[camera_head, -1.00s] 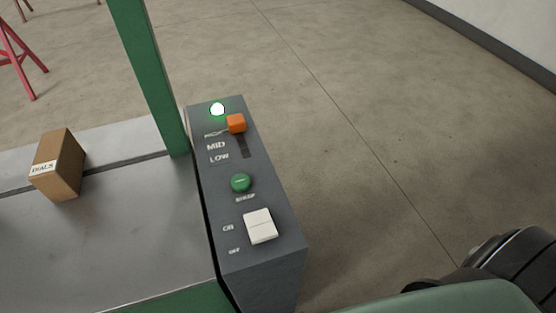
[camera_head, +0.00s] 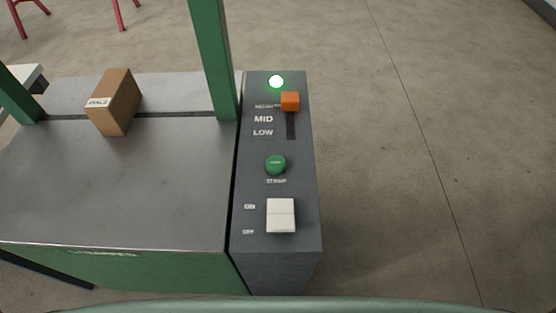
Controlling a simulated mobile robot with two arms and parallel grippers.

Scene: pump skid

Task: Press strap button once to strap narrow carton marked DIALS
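The narrow brown carton (camera_head: 118,103) stands upright on the grey table top (camera_head: 150,190) of the strapping machine, over the dark slot line. Its white label reads DIALS. The green round strap button (camera_head: 276,164) sits on the dark grey control panel (camera_head: 307,200), to the right of the table. No strap shows around the carton on the sides I can see. Neither of my grippers is in view.
The panel also has a lit green lamp (camera_head: 276,82), an orange slider knob (camera_head: 290,101) at the top of its slot, above MID and LOW, and a white ON/OFF rocker switch (camera_head: 281,215). The green arch post (camera_head: 212,60) rises beside the panel. Floor to the right is clear.

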